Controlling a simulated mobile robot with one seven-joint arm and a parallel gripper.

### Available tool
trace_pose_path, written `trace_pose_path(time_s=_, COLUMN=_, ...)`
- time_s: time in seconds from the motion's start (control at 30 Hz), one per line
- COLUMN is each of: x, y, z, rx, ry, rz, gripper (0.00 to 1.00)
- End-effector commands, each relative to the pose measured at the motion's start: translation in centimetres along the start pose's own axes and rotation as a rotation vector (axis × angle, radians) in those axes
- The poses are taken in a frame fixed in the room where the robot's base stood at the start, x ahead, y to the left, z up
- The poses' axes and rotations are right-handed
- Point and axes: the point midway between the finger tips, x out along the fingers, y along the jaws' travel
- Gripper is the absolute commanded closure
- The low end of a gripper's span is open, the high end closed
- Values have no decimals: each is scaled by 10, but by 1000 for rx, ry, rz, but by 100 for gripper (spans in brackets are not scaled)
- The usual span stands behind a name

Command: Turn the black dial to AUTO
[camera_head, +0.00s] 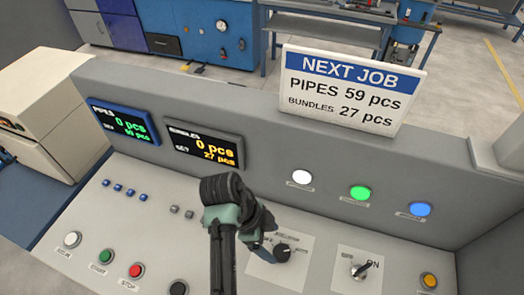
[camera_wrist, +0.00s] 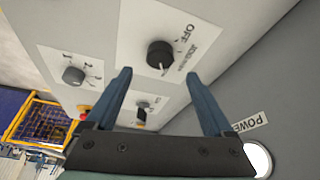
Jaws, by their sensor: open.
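The black dial (camera_head: 283,252) sits on a white label plate on the console's sloping panel, in the lower middle of the head view. In the wrist view the black dial (camera_wrist: 160,54) is round and stands just beyond the gap between my fingertips. One label beside it reads OFF; the other lettering is too small to read, and I cannot tell which setting it points to. My gripper (camera_wrist: 158,74) is open and empty, with one blue finger on each side of the gap. In the head view my gripper (camera_head: 262,246) is beside the dial, and the wrist partly hides the panel.
To the dial's right is a switch (camera_head: 360,270) marked ON. A white lamp (camera_head: 302,176), a green lamp (camera_head: 360,193) and a blue lamp (camera_head: 420,209) line the panel's back. A NEXT JOB sign (camera_head: 350,88) stands behind. A grey knob (camera_wrist: 73,75) shows in the wrist view.

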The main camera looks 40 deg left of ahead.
Motion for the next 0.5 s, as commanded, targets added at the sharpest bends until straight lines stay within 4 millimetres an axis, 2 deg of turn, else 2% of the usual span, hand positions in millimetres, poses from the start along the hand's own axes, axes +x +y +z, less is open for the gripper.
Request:
trace_pose_path(time_s=0.2, x=-51, y=0, z=-2, rx=-1, ry=0, rz=0, gripper=13)
trace_pose_path(time_s=0.5, x=-65, y=0, z=0, rx=-1, ry=0, rz=2, gripper=13)
